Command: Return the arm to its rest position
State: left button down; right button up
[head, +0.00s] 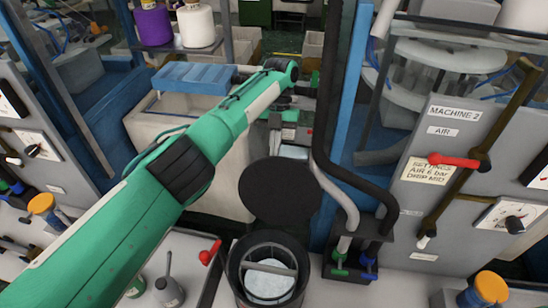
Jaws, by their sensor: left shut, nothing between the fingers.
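My left arm (150,200), green with a dark band, reaches in from the lower left across the view to the upper middle. Its far end bends at a joint, and my left gripper (289,133) is small and partly hidden there, above the pale bin's right side. It is shut, and I see nothing held in it. My right gripper is not in view.
A black round lid (280,190) stands by an open dark bucket (240,272) with pale material inside. Black hoses (327,130) run down a blue post (350,85). The MACHINE 2 panel (455,150) with a red lever (453,160) is at right. A pale bin (215,180) lies behind my arm.

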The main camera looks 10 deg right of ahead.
pick_arm(q)
jog(key=shift+w+r, duration=0.15)
jog(key=shift+r, duration=0.1)
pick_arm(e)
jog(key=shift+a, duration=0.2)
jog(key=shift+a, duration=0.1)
